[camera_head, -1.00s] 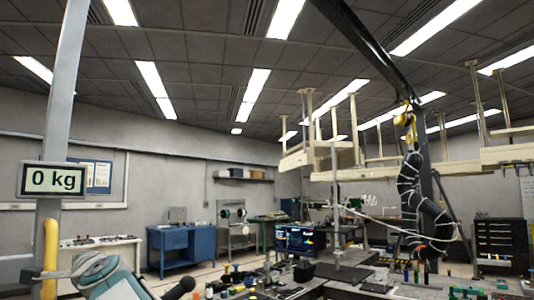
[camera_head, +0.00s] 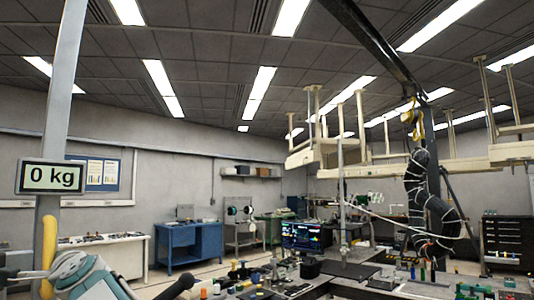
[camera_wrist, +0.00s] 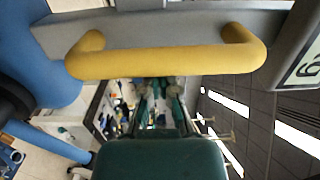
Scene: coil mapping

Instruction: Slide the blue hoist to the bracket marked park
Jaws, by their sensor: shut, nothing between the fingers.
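A yellow handle (camera_wrist: 165,60) runs across the upper part of the wrist view, fixed to a grey post (camera_wrist: 185,22). A rounded blue body (camera_wrist: 35,55), likely part of the blue hoist, adjoins that post at the left. In the head view the yellow handle (camera_head: 49,240) is at the lower left, on the upright grey post (camera_head: 62,110) below a "0 kg" display (camera_head: 50,177). My gripper (camera_wrist: 160,92) is shut and empty, pointing toward the handle; I cannot tell whether they touch. No bracket marked park is readable.
A bench with small tools (camera_head: 345,272) spans the lower right. A dark overhead beam (camera_head: 385,50) carries a yellow hook (camera_head: 410,112) above a black cable bundle (camera_head: 425,190). A blue cabinet (camera_head: 190,245) and white table (camera_head: 120,255) stand farther back. Some floor shows between.

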